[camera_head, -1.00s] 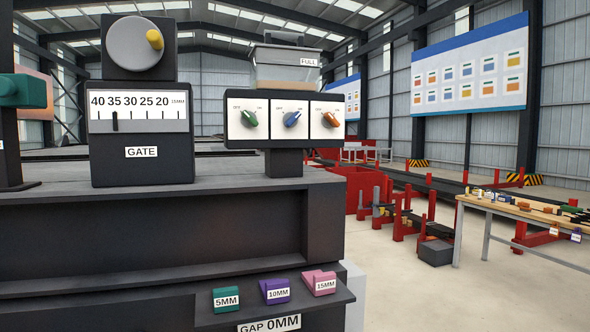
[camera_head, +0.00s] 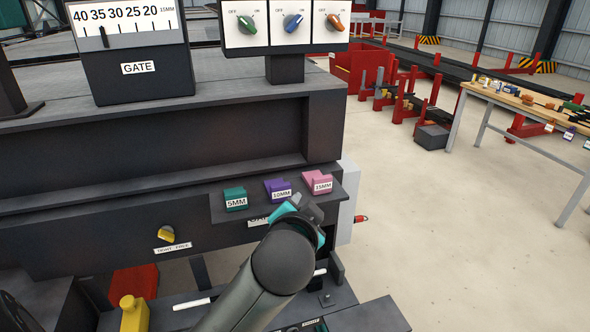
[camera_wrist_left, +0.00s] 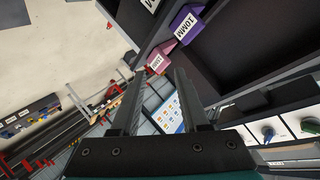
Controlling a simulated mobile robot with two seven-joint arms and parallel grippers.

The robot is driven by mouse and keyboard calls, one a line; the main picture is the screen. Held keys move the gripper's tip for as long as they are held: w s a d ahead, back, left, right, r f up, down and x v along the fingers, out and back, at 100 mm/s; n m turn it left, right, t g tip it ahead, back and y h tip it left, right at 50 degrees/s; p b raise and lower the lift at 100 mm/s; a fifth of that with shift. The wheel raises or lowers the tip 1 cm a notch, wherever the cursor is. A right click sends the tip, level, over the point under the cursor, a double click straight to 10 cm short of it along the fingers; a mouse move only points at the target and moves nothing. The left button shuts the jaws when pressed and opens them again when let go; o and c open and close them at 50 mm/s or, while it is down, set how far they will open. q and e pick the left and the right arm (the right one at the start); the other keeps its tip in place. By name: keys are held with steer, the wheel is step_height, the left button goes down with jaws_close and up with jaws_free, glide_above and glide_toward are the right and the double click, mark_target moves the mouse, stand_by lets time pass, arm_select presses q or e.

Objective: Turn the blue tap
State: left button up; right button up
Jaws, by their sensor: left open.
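The blue tap (camera_head: 293,22) is the middle knob on a white-faced panel, between a green knob (camera_head: 247,24) and an orange knob (camera_head: 335,22). It sits near the top edge of the head view and its handle is slanted. It also shows at the right edge of the left wrist view (camera_wrist_left: 308,124), beside the green knob. My left gripper (camera_head: 308,208) is well below the panel, in front of the shelf with the labelled blocks. In the left wrist view its two fingers (camera_wrist_left: 160,74) are apart with nothing held between them. My right gripper is not in view.
Green (camera_head: 235,198), purple (camera_head: 278,189) and pink (camera_head: 317,182) blocks sit on the shelf close to my left gripper. The GATE box (camera_head: 137,70) stands left of the knob panel. A wooden table (camera_head: 520,99) stands at the right. The floor between is clear.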

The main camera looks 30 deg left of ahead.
arm_select(q)
steer(key=w+a+r+t+y, duration=0.2)
steer(key=w+r+t+y, duration=0.15)
steer(key=r, duration=0.85)
steer(key=t+y, duration=0.2)
steer(key=y, duration=0.1)
glide_toward(295, 25)
steer(key=shift+n, duration=0.4)
steer(key=p+x, duration=0.5)
steer(key=x, duration=0.4)
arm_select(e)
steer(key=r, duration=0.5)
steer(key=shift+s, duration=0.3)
arm_select(q)
jaws_close()
